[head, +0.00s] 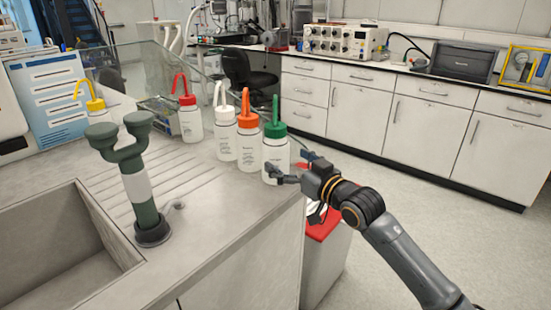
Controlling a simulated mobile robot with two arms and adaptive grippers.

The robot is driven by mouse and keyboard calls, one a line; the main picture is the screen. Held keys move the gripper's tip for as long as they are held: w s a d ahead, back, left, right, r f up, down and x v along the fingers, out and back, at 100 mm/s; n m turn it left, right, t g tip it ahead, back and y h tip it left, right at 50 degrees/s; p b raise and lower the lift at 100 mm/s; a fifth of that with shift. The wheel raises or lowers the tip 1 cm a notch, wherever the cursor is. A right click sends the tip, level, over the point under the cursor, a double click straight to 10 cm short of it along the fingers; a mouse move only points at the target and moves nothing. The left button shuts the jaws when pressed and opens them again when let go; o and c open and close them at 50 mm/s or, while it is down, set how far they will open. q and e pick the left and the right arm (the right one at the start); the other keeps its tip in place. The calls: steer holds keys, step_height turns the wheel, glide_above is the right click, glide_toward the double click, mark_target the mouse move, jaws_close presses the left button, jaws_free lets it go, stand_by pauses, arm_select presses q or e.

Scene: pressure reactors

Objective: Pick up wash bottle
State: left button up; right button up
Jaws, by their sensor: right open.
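Several wash bottles stand upright on the counter, each white with a coloured cap and bent spout. The green-capped bottle (275,153) is nearest the counter's right edge. The orange-capped bottle (248,142) and the white-capped bottle (225,134) stand to its left. The red-capped bottle (189,118) is farther back, and a yellow-capped bottle (97,106) is at the far left. My right gripper (289,167) is open, its fingers pointing left at the lower right side of the green-capped bottle. One finger overlaps the bottle in the picture; I cannot tell whether it touches. My left gripper is out of view.
A sink (60,250) and a grey-green tap fixture (140,190) fill the counter's front left. A blue and white sign (50,98) and a clear screen stand behind. A red-lidded bin (323,224) is below the counter's right edge. Open floor lies to the right.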

mark_target(275, 155)
steer(key=x, duration=0.5)
steer(key=shift+f, duration=0.35)
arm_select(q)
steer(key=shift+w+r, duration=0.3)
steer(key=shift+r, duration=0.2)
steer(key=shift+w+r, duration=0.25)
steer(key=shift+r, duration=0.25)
arm_select(e)
steer(key=c, duration=0.9)
steer(key=shift+r, duration=0.1)
steer(key=shift+c, duration=0.2)
